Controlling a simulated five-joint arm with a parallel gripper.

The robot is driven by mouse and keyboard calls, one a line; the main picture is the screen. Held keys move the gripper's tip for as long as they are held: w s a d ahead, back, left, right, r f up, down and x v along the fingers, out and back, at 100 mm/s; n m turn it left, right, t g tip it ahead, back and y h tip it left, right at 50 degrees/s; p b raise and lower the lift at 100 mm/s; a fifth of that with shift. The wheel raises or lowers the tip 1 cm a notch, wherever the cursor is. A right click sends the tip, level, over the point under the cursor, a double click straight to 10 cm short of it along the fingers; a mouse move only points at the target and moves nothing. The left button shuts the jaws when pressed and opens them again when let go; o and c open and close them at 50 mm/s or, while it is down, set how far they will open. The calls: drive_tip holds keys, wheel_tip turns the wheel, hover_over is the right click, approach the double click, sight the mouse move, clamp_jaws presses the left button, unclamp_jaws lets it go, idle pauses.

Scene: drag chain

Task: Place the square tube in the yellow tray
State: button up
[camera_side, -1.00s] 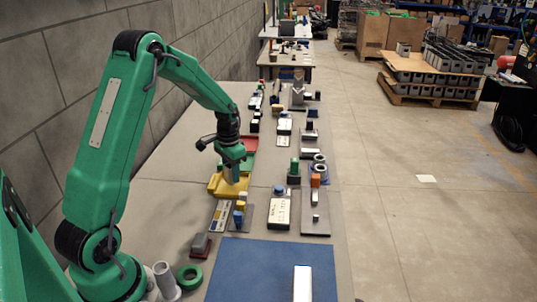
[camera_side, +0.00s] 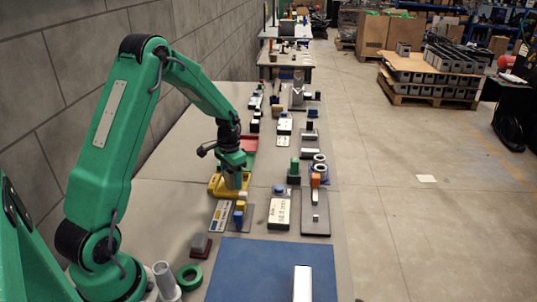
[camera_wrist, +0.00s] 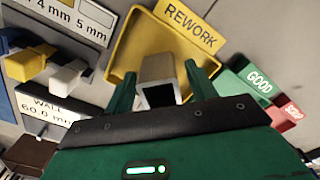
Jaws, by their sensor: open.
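The yellow tray (camera_wrist: 125,50), labelled REWORK, lies ahead of my gripper (camera_wrist: 161,75) in the wrist view. The grey square tube (camera_wrist: 156,67) appears within the tray's outline, with its hollow end toward the wrist camera. My green fingers are open, one on each side of the tube, with narrow gaps visible. In the side view my gripper (camera_side: 234,181) points down over the right part of the yellow tray (camera_side: 216,189). The tube is hard to make out there between the fingers. I cannot tell whether it rests on the tray floor.
A green GOOD tray (camera_wrist: 248,84) and a red SCRAP tray (camera_wrist: 289,115) lie beside the yellow one. White and yellow blocks stand near a wall-size label plate (camera_wrist: 46,112). A blue mat (camera_side: 255,270) lies in front, with a light bar (camera_side: 302,284) on it.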

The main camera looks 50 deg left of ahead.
drive_tip(key=shift+r, duration=0.15)
wheel_tip(320, 180, up, 12)
idle(0.7)
idle(0.5)
drive_tip(key=s+d+r+t, duration=0.3)
drive_tip(key=s+d+r, duration=0.6)
drive_tip(key=d, duration=0.4)
drive_tip(key=s+d+r+t, duration=0.2)
drive_tip(key=s+d, duration=0.5)
drive_tip(key=s, duration=0.3)
drive_tip(key=shift+s+t, duration=0.3)
drive_tip(key=shift+s, duration=0.05)
